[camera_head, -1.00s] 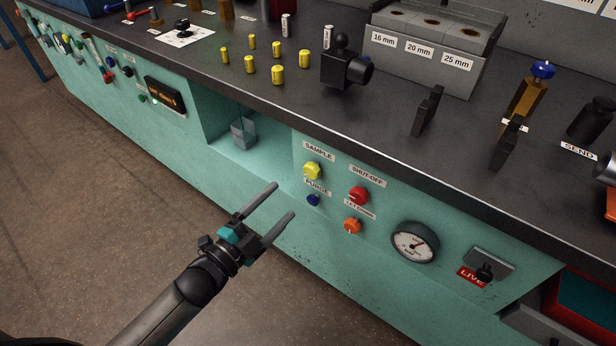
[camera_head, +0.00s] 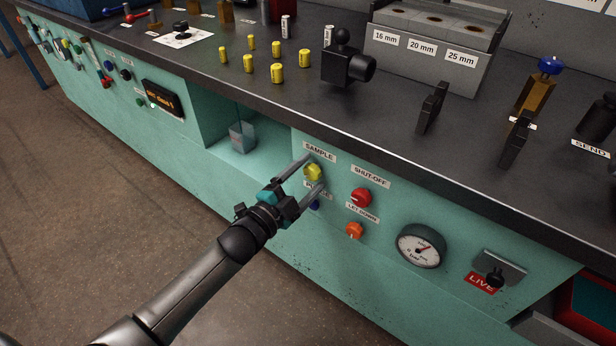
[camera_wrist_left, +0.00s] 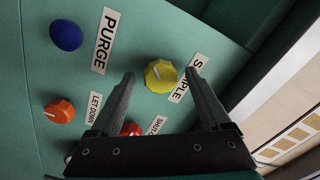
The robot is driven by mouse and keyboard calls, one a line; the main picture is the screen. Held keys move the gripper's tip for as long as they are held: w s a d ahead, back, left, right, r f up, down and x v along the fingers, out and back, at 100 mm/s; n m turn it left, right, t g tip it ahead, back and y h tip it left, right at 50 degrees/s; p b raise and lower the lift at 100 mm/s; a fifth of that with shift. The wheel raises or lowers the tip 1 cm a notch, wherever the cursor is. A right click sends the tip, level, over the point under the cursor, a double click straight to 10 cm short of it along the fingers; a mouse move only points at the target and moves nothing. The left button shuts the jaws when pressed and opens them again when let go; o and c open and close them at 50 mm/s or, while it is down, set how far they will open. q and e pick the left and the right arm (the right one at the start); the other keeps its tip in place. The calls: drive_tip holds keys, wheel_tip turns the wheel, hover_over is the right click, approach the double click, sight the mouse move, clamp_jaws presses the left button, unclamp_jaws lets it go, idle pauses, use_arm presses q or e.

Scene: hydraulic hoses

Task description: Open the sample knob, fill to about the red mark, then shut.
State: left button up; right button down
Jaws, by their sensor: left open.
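The yellow sample knob (camera_head: 313,172) is on the teal front panel under the SAMPLE label (camera_head: 320,152). My left gripper (camera_head: 318,172) is open, with its fingers on either side of the knob in the head view. In the left wrist view the yellow knob (camera_wrist_left: 160,76) lies between and beyond the open fingertips (camera_wrist_left: 161,74), and I cannot tell whether they touch it. A clear sample container (camera_head: 242,137) stands in the recess left of the knob. Its red mark cannot be made out. My right gripper is not in view.
The blue PURGE knob (camera_wrist_left: 66,35) is close by, partly hidden by a finger in the head view. The red SHUT-OFF knob (camera_head: 361,197), orange LET DOWN knob (camera_head: 354,230) and gauge (camera_head: 421,246) are to the right. The counter edge overhangs above.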

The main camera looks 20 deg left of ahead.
use_arm(q)
clamp_jaws()
idle(0.6)
